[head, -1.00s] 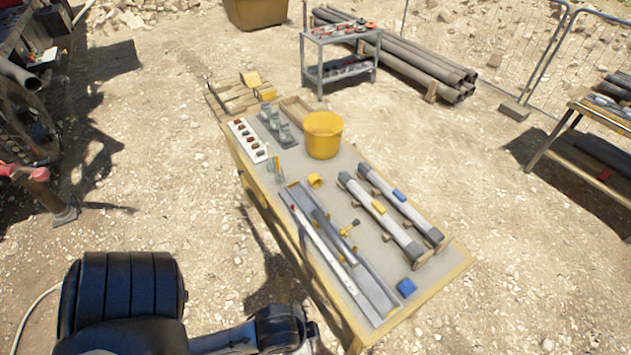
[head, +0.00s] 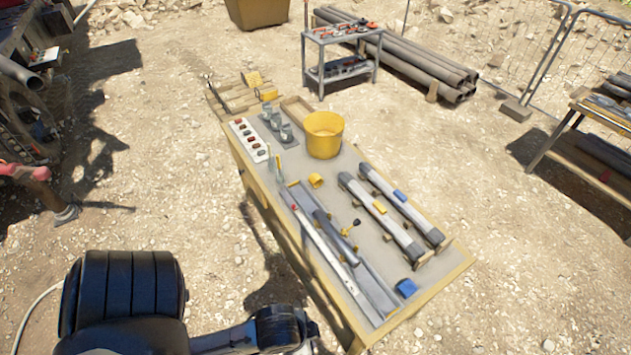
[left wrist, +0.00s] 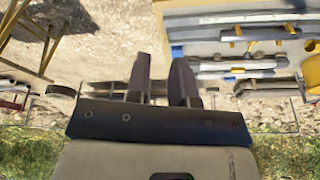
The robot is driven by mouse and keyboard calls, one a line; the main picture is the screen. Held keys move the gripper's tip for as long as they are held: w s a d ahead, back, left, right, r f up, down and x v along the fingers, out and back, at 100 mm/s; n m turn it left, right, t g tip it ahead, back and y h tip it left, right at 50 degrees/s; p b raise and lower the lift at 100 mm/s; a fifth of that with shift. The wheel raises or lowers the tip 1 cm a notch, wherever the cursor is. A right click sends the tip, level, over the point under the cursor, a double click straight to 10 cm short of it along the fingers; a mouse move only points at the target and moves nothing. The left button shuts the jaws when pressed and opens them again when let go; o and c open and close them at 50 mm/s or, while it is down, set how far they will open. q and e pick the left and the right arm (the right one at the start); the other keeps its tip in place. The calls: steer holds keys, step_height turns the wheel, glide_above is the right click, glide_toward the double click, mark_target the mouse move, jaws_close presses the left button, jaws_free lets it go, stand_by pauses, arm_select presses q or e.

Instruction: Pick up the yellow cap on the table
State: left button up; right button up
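The yellow cap (head: 316,180) is a small ring-like piece on the table (head: 445,278), in front of the yellow bucket (head: 324,137) and left of two grey pipes. My left arm comes in at the bottom of the head view; its gripper end (head: 314,331) is beside the table's near left edge, well short of the cap. In the left wrist view my left gripper (left wrist: 162,80) has its two dark fingers apart with nothing between them. My right gripper is out of view.
A long grey tray (head: 372,292) with rods lies left of the two pipes (head: 380,212). A white strip of small parts (head: 249,140) and jars (head: 279,126) stand at the far end. Gravel left of the table is open.

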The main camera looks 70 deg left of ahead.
arm_select(q)
steer(key=o, duration=1)
